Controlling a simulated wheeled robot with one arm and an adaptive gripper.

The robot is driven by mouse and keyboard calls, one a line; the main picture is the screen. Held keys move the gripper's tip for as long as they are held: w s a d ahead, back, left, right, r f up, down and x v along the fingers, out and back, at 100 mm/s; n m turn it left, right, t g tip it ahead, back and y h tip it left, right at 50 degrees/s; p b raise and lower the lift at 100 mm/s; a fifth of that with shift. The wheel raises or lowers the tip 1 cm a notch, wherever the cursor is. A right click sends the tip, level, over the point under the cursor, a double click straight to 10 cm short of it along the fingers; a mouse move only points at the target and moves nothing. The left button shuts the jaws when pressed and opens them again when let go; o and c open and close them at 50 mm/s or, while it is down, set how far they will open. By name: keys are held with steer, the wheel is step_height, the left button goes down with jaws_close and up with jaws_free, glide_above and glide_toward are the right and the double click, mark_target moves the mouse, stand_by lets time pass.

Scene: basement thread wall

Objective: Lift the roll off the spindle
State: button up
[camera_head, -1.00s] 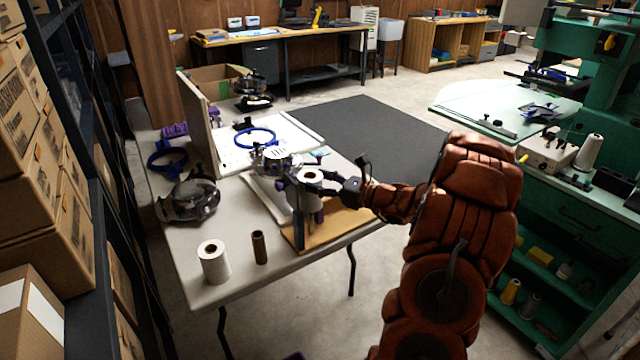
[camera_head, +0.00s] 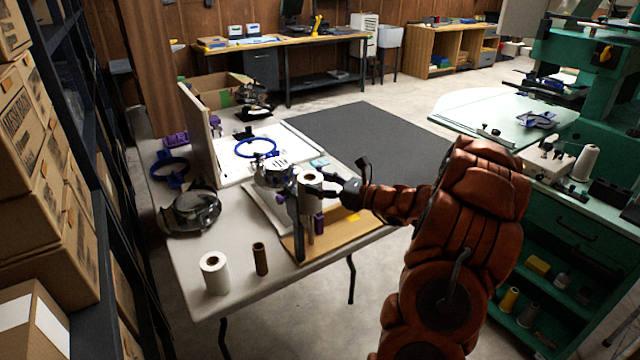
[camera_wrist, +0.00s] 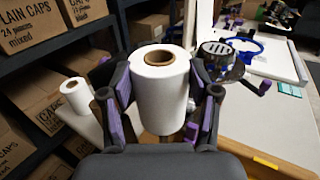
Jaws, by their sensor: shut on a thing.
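A white roll (camera_head: 309,196) with a brown cardboard core stands upright in my gripper (camera_head: 318,188). In the wrist view the roll (camera_wrist: 162,100) sits between the two dark fingers with purple pads, and my gripper (camera_wrist: 160,88) is shut on its sides. A pale upright post, seemingly the spindle (camera_head: 309,234), shows below the roll above a wooden board (camera_head: 345,227). I cannot tell whether the spindle's tip is still inside the core. A dark upright and purple parts stand close beside the roll.
A second white roll (camera_head: 214,273) and a bare brown tube (camera_head: 260,258) stand on the table's (camera_head: 190,255) near left part. A round metal device (camera_head: 192,208) and blue hoop (camera_head: 256,148) lie farther back. Shelves with boxes (camera_head: 40,220) line the left.

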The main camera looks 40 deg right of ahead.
steer(key=shift+r+p, duration=1.45)
steer(key=shift+r, duration=0.6)
